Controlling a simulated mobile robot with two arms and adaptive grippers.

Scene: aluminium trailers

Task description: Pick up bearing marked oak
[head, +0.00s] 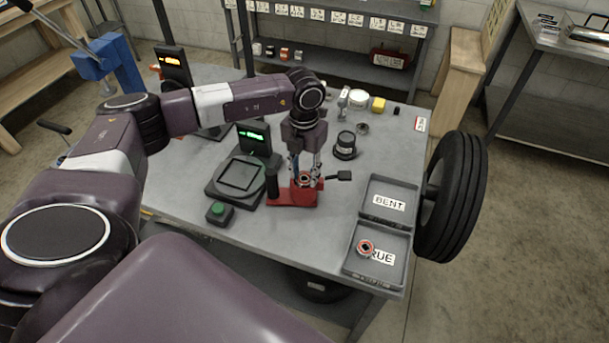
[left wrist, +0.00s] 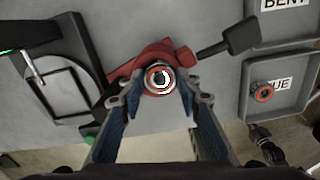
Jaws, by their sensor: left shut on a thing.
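My left gripper (head: 305,178) reaches down over a red fixture (head: 292,197) on the grey bench. In the left wrist view the left gripper (left wrist: 158,88) is shut on a bearing (left wrist: 160,79), a ring with a reddish rim and a dark bore, at the fixture. I cannot tell whether the bearing is clear of the fixture. No oak mark is readable on it. A second bearing with a red rim (head: 365,248) lies in the TRUE tray (head: 352,268) and partly covers its label. My right gripper is not in view.
The BENT tray (head: 375,213) is empty, beside the TRUE tray. A black device with a square plate (head: 238,175), a green display (head: 254,137) and a green button (head: 217,209) stand left of the fixture. A black round part (head: 345,146) stands behind it. A tyre (head: 455,195) stands right.

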